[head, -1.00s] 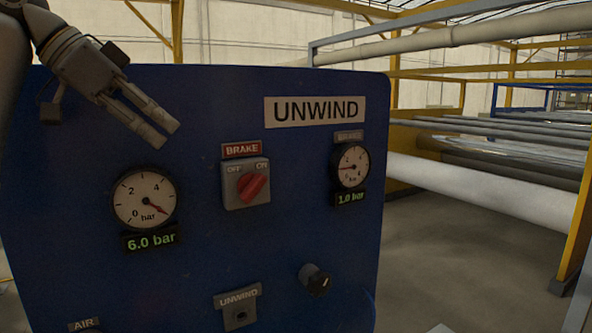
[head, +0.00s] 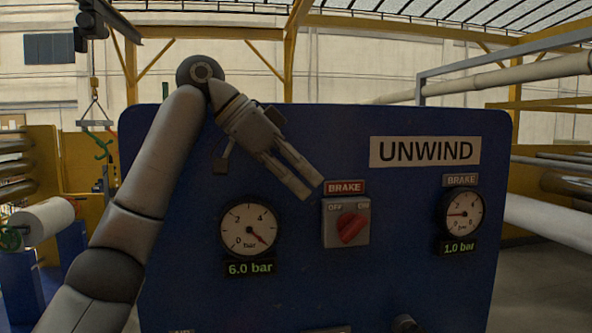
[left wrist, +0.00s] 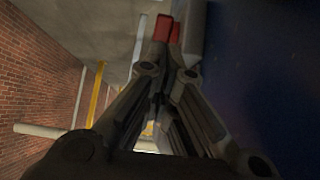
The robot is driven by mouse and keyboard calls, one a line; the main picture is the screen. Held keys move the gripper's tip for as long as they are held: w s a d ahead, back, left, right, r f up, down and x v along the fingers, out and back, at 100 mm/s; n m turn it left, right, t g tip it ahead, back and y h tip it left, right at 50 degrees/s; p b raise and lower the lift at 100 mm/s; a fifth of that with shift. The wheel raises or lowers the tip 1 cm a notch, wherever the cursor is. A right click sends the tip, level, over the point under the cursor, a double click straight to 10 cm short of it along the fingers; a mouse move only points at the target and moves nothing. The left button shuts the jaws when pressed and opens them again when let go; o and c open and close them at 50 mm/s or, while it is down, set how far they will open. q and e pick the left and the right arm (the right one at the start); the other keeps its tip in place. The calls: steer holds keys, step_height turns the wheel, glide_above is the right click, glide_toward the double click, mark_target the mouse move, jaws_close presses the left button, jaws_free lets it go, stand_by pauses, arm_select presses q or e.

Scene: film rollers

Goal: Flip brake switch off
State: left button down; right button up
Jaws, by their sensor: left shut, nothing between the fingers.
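The brake switch (head: 346,223) is a grey box with a red knob (head: 352,228) on the blue panel, under a red BRAKE label (head: 346,187). The knob slants from lower left to upper right, toward the ON mark. My left gripper (head: 311,190) is shut and empty, just up and left of the switch, its fingers slanting down toward it. In the left wrist view the red knob (left wrist: 166,27) shows beyond the fingertips, partly covered by them. Contact between fingers and switch cannot be told. My right gripper is not in view.
The blue panel (head: 300,285) also carries a 6.0 bar gauge (head: 248,230) left of the switch and a 1.0 bar brake gauge (head: 459,213) to its right. An UNWIND sign (head: 425,151) sits above. A black knob (head: 405,323) sticks out at the bottom.

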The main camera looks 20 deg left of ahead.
mark_target(350, 226)
arm_select(q)
steer(key=p+x, duration=0.3)
steer(key=x, duration=0.5)
steer(key=shift+w+d+f, duration=0.15)
steer(key=shift+w+f, duration=0.05)
steer(key=shift+f, duration=0.05)
steer(key=shift+w+d+f, duration=0.1)
steer(key=shift+d+f, duration=0.1)
steer(key=shift+f, duration=0.1)
